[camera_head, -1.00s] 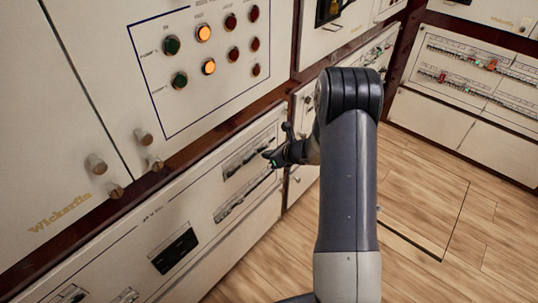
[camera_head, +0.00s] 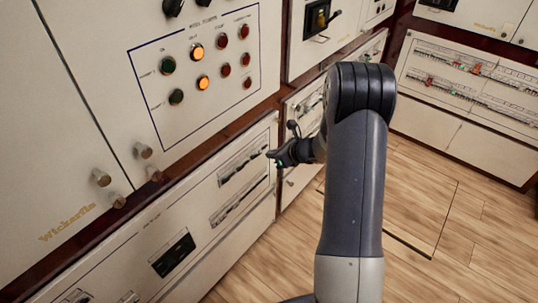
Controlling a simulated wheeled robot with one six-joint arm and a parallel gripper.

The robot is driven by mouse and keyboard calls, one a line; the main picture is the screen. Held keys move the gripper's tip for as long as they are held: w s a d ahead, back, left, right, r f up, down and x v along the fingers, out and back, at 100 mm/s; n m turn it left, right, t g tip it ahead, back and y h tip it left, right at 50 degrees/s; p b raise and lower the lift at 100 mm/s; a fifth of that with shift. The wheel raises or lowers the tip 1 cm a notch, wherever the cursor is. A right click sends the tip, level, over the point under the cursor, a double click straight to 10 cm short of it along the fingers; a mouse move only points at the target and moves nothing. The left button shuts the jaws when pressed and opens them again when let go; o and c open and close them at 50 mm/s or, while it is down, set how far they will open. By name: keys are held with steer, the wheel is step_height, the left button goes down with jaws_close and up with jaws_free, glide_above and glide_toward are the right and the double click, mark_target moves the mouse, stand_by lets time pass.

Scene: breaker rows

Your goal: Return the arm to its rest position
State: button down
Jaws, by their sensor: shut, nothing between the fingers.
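My arm (camera_head: 352,190) rises from the bottom of the view and bends at a dark elbow joint at the top. The forearm points away and to the left. My gripper (camera_head: 274,157) is small and dark with a green light near it. It is shut and holds nothing. In the picture it overlaps the right end of the lower cabinet panel with breaker rows (camera_head: 243,163). I cannot tell how far it is from that panel. Part of the forearm is hidden behind the elbow.
A panel of green, orange and red lamps (camera_head: 202,68) is on the left cabinet, with knobs (camera_head: 102,178) below. More breaker rows (camera_head: 473,68) with red parts stand at the back right. The wooden floor (camera_head: 428,205) on the right is clear.

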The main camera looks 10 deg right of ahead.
steer(key=shift+s+d+r, duration=0.35)
steer(key=shift+s+r, duration=0.05)
steer(key=shift+r, duration=0.25)
